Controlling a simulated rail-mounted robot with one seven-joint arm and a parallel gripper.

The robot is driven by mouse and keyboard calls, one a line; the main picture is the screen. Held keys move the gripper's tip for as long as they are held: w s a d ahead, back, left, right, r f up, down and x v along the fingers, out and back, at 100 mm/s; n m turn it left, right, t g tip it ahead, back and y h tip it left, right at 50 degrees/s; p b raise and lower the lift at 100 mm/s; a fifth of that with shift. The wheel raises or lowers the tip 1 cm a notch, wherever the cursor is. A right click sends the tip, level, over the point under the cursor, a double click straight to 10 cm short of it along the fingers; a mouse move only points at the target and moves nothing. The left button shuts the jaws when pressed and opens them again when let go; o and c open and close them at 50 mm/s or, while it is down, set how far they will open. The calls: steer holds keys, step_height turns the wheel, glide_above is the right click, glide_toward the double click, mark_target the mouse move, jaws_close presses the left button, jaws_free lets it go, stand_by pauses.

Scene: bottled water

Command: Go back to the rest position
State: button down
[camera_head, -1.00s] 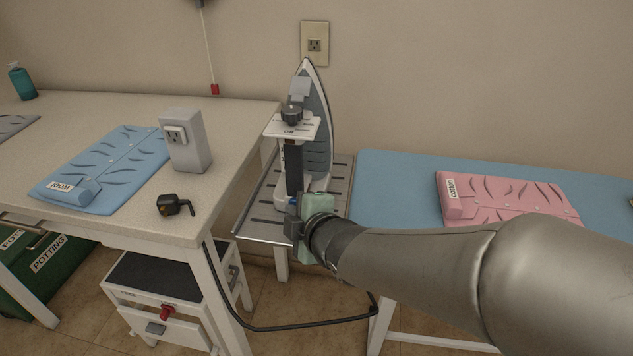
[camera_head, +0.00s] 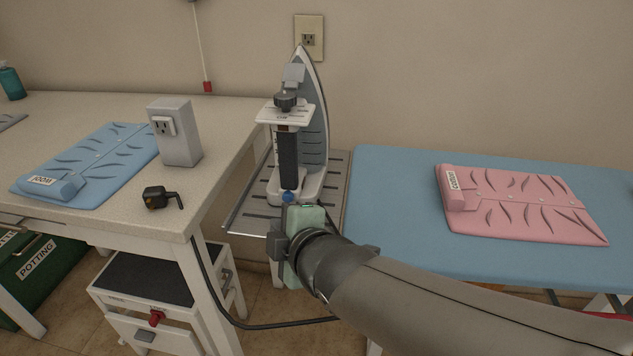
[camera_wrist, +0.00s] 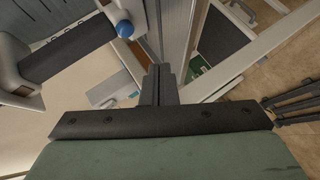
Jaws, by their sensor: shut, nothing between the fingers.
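My gripper shows in the wrist view (camera_wrist: 160,85) with its two dark fingers together and nothing between them. In the head view its pale green hand (camera_head: 308,221) is just in front of and below the iron, and the fingertips are hidden. The iron (camera_head: 314,130) stands upright on its heel on a slatted metal rack (camera_head: 336,180), with a dark handle and a knob facing me. In the wrist view the iron's handle (camera_wrist: 68,50) and blue button are at upper left, apart from the fingers.
A speckled table (camera_head: 225,115) at left holds a folded blue shirt (camera_head: 100,160), a grey outlet box (camera_head: 180,145) and a black plug (camera_head: 158,197). A blue board (camera_head: 395,185) at right holds a folded pink shirt (camera_head: 520,200). A black cord (camera_head: 270,326) hangs low between them.

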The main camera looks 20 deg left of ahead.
steer(key=shift+s+d, duration=0.15)
steer(key=shift+s, duration=0.5)
